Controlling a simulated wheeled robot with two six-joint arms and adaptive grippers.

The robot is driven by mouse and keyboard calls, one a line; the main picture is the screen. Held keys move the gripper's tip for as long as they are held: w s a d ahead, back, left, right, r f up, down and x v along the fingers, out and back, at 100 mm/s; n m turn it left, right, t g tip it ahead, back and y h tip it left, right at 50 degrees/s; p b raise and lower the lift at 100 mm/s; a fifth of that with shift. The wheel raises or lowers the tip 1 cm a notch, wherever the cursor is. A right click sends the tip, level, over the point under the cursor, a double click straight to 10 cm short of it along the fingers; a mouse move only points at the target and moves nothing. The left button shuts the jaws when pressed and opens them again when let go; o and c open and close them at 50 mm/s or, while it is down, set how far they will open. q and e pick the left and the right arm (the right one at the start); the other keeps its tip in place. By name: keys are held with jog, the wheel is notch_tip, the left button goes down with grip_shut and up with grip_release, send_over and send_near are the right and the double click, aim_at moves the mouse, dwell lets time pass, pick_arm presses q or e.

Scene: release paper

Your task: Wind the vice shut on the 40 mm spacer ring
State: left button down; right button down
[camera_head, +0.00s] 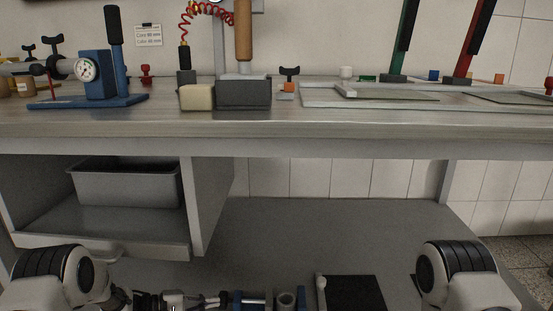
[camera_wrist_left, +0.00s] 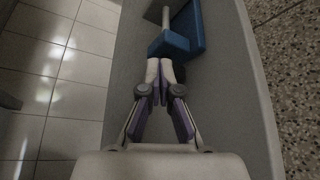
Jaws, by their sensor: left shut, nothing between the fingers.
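A blue vice (camera_head: 250,297) lies low at the bottom edge of the head view, partly cut off. It also shows at the top of the left wrist view (camera_wrist_left: 204,28), with a grey rod (camera_wrist_left: 165,17) beside its blue block. A grey ring (camera_head: 287,299), likely the spacer ring, stands between blue parts in the head view; whether they touch it I cannot tell. My left gripper (camera_head: 222,300) is left of the vice. In the wrist view its fingers (camera_wrist_left: 166,68) are together and empty, right at the blue block; contact is unclear. My right gripper is out of view.
A black square pad (camera_head: 354,293) lies right of the vice. A workbench (camera_head: 300,124) beyond carries a blue dial device (camera_head: 100,75), grey blocks (camera_head: 243,94) and glass plates (camera_head: 385,92). A grey bin (camera_head: 128,187) sits on the shelf below.

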pick_arm(q)
jog(key=shift+s+f+p, duration=0.4)
jog(key=shift+f, duration=0.15)
jog(key=shift+s+f, duration=0.1)
jog(key=shift+f, duration=0.4)
jog(key=shift+r, duration=0.1)
jog(key=shift+s+r+p, duration=0.1)
jog(key=shift+s+p, duration=0.05)
jog(key=shift+p, duration=0.25)
jog(key=shift+s, duration=0.15)
jog(key=shift+a, duration=0.1)
jog(key=a, duration=0.5)
jog(key=shift+a+b, duration=0.4)
